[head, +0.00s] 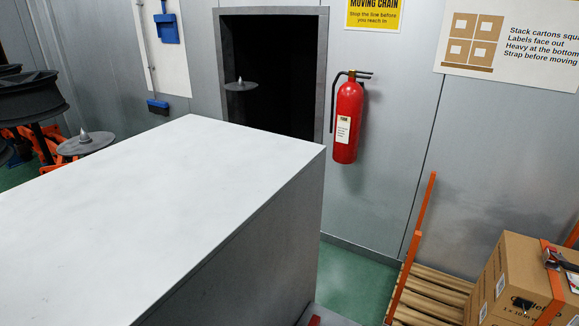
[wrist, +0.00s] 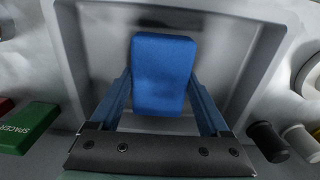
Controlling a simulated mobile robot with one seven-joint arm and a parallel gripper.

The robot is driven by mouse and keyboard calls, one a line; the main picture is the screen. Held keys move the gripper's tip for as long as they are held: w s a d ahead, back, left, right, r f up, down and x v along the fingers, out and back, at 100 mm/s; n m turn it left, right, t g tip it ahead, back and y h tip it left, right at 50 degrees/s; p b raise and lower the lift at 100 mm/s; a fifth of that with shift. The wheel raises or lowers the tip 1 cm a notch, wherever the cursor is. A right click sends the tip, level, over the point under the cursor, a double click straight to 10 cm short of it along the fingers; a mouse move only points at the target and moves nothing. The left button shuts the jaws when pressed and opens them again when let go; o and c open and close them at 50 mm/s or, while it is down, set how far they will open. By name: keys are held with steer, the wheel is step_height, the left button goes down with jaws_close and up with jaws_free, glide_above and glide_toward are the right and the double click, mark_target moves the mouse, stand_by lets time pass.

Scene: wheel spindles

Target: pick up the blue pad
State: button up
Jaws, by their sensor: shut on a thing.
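The blue pad (wrist: 163,62) is a thick, rounded block in the middle of the wrist view. My gripper (wrist: 162,85) is shut on it, with one finger along its left side and one along its right. Behind the pad is a grey tray (wrist: 78,50) with raised walls. I cannot tell whether the pad touches the tray floor or is clear of it. Neither the pad nor my gripper shows in the head view.
In the wrist view a green block marked SPACER (wrist: 27,128) lies left of the tray, and dark and pale cylinders (wrist: 268,141) lie at the right. The head view shows a bare white-topped cabinet (head: 170,200), a red extinguisher (head: 347,120) and a carton (head: 515,280) on a pallet.

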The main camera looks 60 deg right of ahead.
step_height(320, 180, up, 10)
steer(key=shift+f+b, duration=0.1)
steer(key=shift+b, duration=0.25)
